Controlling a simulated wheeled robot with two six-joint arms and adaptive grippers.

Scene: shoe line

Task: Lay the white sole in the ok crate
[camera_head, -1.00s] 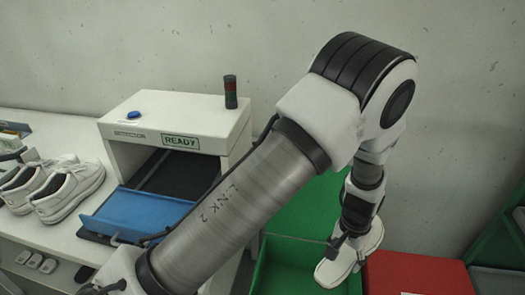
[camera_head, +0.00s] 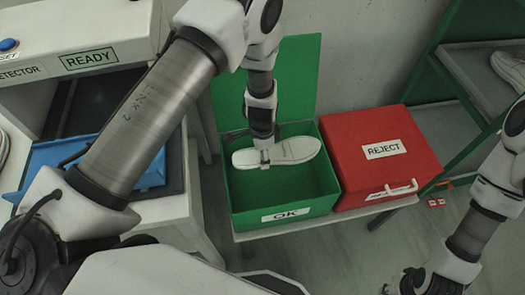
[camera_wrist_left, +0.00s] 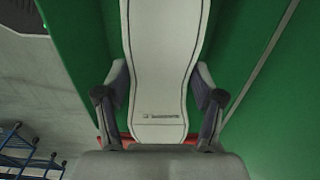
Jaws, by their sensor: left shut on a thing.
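The white sole (camera_head: 292,151) is over the open green ok crate (camera_head: 255,203), in its back part. In the left wrist view the sole (camera_wrist_left: 163,60) runs lengthwise between the two fingers. My left gripper (camera_head: 264,157) is shut on the sole near its middle. I cannot tell whether the sole touches the crate's floor or wall. In the left wrist view my left gripper (camera_wrist_left: 160,105) has a finger on each side of the sole. My right arm shows at the right, with its gripper (camera_head: 395,290) only partly in view at the bottom edge.
The red reject crate (camera_head: 348,178), its lid shut, stands right beside the ok crate. The ok crate's green lid (camera_head: 298,75) stands open behind it. A detector (camera_head: 60,45) marked READY is at left, and a green rack (camera_head: 450,90) at right.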

